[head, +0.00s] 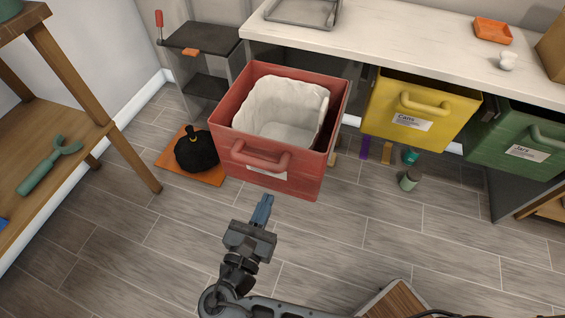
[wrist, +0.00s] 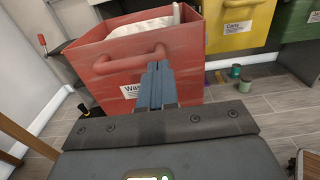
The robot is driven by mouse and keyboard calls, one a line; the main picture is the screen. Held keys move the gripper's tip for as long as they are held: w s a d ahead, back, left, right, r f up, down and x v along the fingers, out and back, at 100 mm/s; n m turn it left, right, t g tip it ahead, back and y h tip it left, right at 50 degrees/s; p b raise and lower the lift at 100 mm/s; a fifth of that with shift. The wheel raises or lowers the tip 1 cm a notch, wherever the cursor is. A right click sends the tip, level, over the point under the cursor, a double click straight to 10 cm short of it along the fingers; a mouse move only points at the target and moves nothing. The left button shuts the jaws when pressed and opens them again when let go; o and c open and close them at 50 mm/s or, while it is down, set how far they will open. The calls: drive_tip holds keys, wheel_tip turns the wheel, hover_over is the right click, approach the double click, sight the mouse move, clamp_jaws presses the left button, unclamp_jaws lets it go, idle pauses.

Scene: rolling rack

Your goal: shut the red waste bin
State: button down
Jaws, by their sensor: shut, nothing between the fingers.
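The red waste bin (head: 312,183) is pulled out from under the white counter like a drawer, with a white liner (head: 285,105) inside. It has a red handle and a label on its front. In the wrist view the bin front (wrist: 188,68) fills the upper middle, with its handle (wrist: 130,62) just left of my fingertips. My gripper (head: 263,207) is shut and empty, in front of and below the bin's handle in the head view. In the wrist view its blue fingers (wrist: 156,85) point at the bin front and hide part of the label. I cannot tell whether they touch it.
A yellow bin (head: 418,120) and a green bin (head: 515,150) sit under the counter (head: 380,38) at right. A black bag (head: 195,152) lies on an orange mat (head: 208,180) left of the red bin. Jars (head: 409,180) stand on the floor at right. A wooden rack (head: 75,150) stands left.

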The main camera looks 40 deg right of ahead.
sight(319, 75)
drive_tip(key=x, duration=0.9)
drive_tip(key=b+x, duration=0.1)
drive_tip(key=x, duration=0.3)
drive_tip(key=shift+w+d+r, duration=0.25)
drive_tip(key=shift+w+r, duration=0.05)
drive_tip(key=shift+w, duration=0.05)
drive_tip(key=shift+d, duration=0.1)
drive_tip(key=shift+w+d, duration=0.2)
drive_tip(key=b+x, duration=0.5)
drive_tip(key=x, duration=1.2)
drive_tip(key=b+x, duration=0.5)
drive_tip(key=x, duration=1.2)
drive_tip(key=shift+w+d+r+b, duration=0.2)
drive_tip(key=shift+w+r+b, duration=0.05)
drive_tip(key=shift+b, duration=0.1)
drive_tip(key=shift+r, duration=0.1)
